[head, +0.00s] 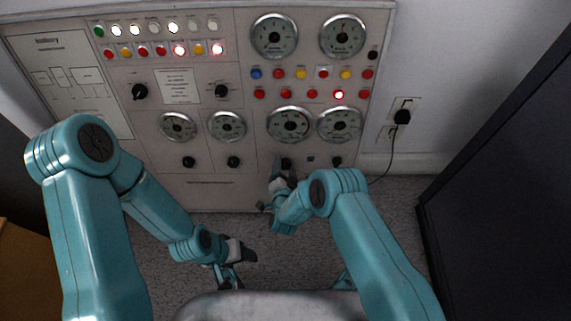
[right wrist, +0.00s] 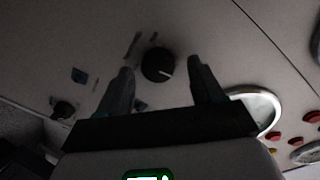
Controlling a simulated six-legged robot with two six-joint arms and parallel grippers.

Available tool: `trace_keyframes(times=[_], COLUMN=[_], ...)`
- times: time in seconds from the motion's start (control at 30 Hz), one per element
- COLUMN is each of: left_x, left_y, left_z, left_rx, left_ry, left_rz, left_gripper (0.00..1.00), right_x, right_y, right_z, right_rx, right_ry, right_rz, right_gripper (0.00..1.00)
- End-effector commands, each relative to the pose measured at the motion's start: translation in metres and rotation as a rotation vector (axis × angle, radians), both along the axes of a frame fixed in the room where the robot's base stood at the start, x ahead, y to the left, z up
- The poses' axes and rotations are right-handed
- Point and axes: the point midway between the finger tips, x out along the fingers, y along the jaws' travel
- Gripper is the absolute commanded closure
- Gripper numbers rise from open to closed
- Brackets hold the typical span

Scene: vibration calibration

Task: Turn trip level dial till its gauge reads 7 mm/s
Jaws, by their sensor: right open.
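A round black knob (right wrist: 158,65) with a white pointer line sits on the panel in the right wrist view. It shows in the head view as a small black knob (head: 286,163) below a round gauge (head: 290,125). The labels and the gauge reading are too small to make out. My right gripper (head: 280,183) is at the panel's lower part, just below this knob. In the right wrist view its two fingers are apart, one on each side of the knob, with gaps showing. My left gripper (head: 240,262) hangs low, away from the panel; its jaw opening is unclear.
The panel (head: 215,193) carries several other gauges, lamps and knobs. A neighbouring knob (head: 337,161) is to the right, and another (head: 233,161) to the left. A wall socket with a black plug (head: 402,117) and a dark cabinet (head: 505,190) stand at right.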

Motion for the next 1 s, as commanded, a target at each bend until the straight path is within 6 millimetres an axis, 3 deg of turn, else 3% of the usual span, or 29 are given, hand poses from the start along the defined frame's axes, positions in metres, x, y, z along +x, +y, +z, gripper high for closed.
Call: trace_keyframes(times=[0.53, 0.7, 1.0], left_x=[-0.0001, -0.0001, 0.0], left_y=[-0.0001, -0.0001, 0.0], left_z=[0.0003, 0.0004, -0.0004], left_rx=[0.0, 0.0, 0.0], left_ry=[0.0, 0.0, 0.0], left_rz=[0.0, 0.0, 0.0], left_gripper=[0.34, 0.34, 0.34], right_x=[-0.0056, -0.005, -0.0033], right_y=[0.001, 0.001, 0.0007], right_z=[-0.002, -0.002, -0.0021], right_rx=[0.0, 0.0, 0.028], right_ry=[0.001, 0.001, 0.001], right_rz=[0.0, 0.0, -0.005], right_gripper=[0.34, 0.89, 0.9])
